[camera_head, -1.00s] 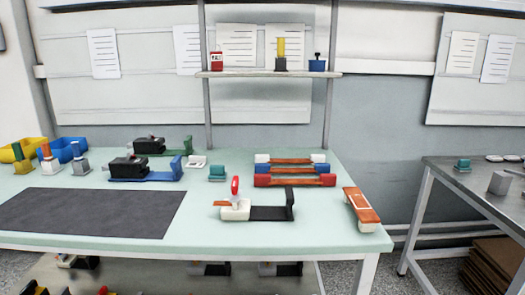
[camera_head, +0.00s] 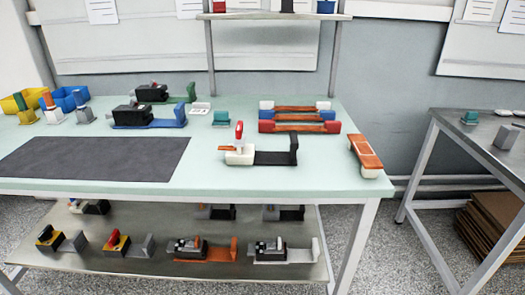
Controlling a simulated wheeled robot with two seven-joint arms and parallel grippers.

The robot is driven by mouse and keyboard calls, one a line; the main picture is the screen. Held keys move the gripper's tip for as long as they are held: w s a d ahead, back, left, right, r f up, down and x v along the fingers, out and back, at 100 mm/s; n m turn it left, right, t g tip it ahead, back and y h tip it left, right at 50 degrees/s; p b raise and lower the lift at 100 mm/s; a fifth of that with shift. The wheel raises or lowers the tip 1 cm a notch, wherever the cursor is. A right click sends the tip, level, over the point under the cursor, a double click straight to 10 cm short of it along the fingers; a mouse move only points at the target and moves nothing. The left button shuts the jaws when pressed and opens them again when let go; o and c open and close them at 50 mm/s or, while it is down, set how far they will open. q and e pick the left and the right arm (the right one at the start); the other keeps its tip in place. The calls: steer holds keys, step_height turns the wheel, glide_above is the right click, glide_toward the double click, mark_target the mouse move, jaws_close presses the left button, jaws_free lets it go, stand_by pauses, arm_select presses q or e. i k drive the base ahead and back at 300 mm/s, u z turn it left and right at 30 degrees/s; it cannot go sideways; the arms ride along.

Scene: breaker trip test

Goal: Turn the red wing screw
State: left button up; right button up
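A red wing screw (camera_head: 239,131) stands upright on a small white block on the pale green table (camera_head: 330,188). The white block (camera_head: 241,157) is joined to a black bracket (camera_head: 277,156) whose upright end is at its right. An orange tab sticks out at the block's left. Neither of my grippers shows in the head view, and nothing touches the screw.
A dark mat (camera_head: 95,158) covers the table's left front. Black devices on blue (camera_head: 150,122) and green bases stand behind it. Orange-topped bars (camera_head: 300,127) lie behind the screw; another orange and white piece (camera_head: 366,154) lies at the right edge. A lower shelf (camera_head: 140,220) holds several devices. A grey table (camera_head: 480,135) stands right.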

mark_target(238, 128)
steer(key=i, duration=1)
